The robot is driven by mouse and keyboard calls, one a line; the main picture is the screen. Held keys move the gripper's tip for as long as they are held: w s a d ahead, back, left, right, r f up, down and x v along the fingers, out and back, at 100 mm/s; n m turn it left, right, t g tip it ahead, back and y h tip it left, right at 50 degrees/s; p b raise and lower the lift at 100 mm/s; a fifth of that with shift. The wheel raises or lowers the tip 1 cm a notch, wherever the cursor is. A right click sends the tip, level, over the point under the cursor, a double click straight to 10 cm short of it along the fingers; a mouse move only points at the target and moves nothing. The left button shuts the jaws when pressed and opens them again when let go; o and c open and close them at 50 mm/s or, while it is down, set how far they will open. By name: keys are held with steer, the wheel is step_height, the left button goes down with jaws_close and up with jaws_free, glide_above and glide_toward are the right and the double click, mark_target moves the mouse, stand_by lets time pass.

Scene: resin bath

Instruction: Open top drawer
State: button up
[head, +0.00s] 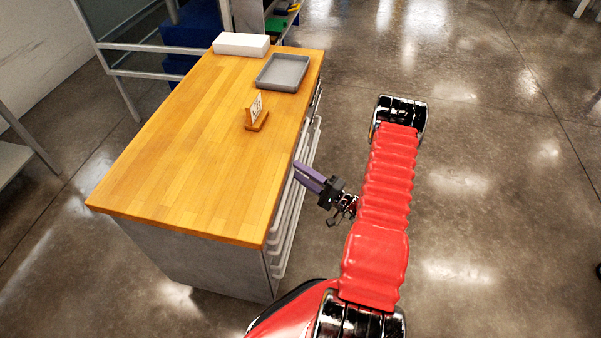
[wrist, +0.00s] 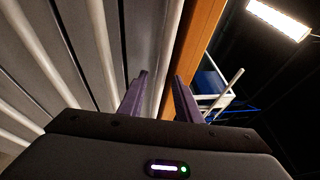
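A cabinet with a wooden top (head: 200,130) stands left of my arm in the head view. Its drawer front carries several long pale bar handles (head: 288,232), and no drawer visibly stands out. My gripper (head: 298,172) has purple fingers pointing at this front, just below the top's edge. In the wrist view my gripper (wrist: 161,78) is open, its fingers apart. The top handle (wrist: 170,52), the bar nearest the wooden edge (wrist: 201,42), runs up the picture and lines up with the finger gap. I cannot tell whether the fingers touch it.
A grey tray (head: 283,72), a white box (head: 241,44) and a small card in a wooden stand (head: 257,119) are on the top. A pale metal frame (head: 125,72) and blue bins (head: 192,35) are behind. The floor (head: 490,180) to the right is clear.

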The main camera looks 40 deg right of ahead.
steer(key=shift+c, duration=0.4)
jaws_close()
stand_by(0.4)
